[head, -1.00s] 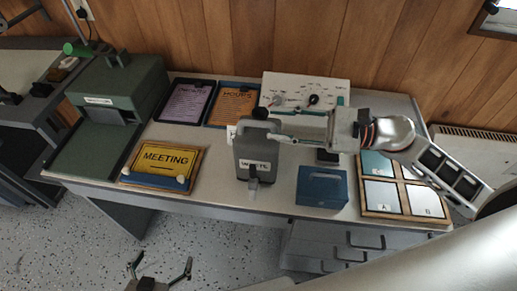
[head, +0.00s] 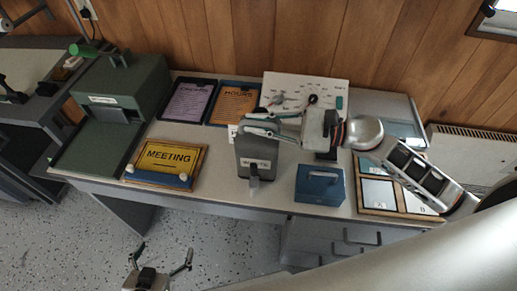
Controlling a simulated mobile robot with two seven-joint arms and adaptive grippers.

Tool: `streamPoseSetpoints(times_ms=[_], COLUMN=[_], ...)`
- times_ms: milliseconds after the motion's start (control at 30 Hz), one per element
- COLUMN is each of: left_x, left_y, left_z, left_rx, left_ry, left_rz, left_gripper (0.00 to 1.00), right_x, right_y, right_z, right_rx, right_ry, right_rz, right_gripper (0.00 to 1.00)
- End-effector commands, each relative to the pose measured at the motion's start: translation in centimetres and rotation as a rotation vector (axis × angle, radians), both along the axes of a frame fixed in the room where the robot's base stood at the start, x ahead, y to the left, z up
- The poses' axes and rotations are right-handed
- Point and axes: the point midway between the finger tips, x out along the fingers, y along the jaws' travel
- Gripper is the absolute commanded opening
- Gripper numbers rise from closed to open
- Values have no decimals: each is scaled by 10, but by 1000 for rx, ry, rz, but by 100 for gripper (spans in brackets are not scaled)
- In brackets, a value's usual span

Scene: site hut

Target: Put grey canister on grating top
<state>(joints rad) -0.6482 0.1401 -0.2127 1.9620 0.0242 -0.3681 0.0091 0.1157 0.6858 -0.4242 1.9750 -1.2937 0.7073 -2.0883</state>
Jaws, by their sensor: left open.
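The grey canister (head: 257,158) stands upright on the desk, with a white label on its front and a spout-like part below the label. My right gripper (head: 246,124) is at the canister's top, its fingers pointing left across the handle area. The fingers hide much of the handle, and I cannot tell whether they grip it. My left gripper (head: 164,254) is low at the bottom of the view, in front of the desk. It is open, empty and away from the canister. I cannot clearly pick out a grating top.
A yellow MEETING sign (head: 167,160) lies left of the canister, and a green machine (head: 120,95) stands at the far left. A blue box (head: 320,183) is to the right. Clipboards (head: 236,102) and a white panel (head: 325,87) are behind. A framed tile board (head: 378,195) lies under my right arm.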

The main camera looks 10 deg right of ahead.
Motion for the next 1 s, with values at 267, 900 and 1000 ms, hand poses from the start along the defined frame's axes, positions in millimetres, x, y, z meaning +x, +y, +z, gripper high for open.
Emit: streamPoseSetpoints(times_ms=[267,900,1000], left_x=[1,0,0], left_y=[0,0,0], left_z=[1,3,4], left_rx=[-1,1,1], left_ry=[-2,0,0], left_rz=[0,1,1], left_gripper=[93,93,93], right_x=[0,0,0], right_y=[0,0,0], right_z=[4,31,40], right_rx=[3,2,2], right_ry=[-7,-10,-11], right_rz=[0,0,2], right_gripper=[0,0,0])
